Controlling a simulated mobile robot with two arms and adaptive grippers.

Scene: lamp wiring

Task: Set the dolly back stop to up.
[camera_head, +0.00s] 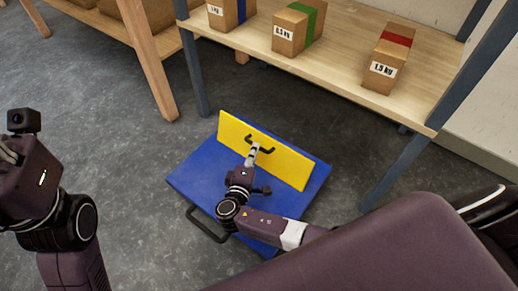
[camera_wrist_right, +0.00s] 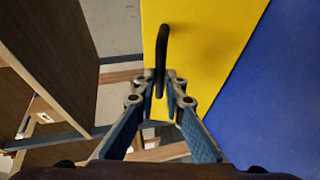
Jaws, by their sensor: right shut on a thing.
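The dolly is a low blue platform (camera_head: 200,176) on the floor in the head view. Its back stop is a yellow panel (camera_head: 290,168) across the far part of the platform. I cannot tell its exact tilt. A black bar handle (camera_head: 264,142) sits on the panel; it also shows in the wrist view (camera_wrist_right: 162,45) against the yellow face. My right gripper (camera_head: 254,150) is shut on this handle, its fingertips (camera_wrist_right: 164,88) around the bar's near end. My left gripper (camera_head: 8,152) is at the left edge, mostly cut off, away from the dolly.
A shelf (camera_head: 340,60) with several labelled boxes stands behind the dolly; its grey post (camera_head: 395,170) is close to the dolly's right. A wooden table leg (camera_head: 150,75) stands at the back left. A black loop handle (camera_head: 205,226) is at the dolly's near side. Floor to the left is clear.

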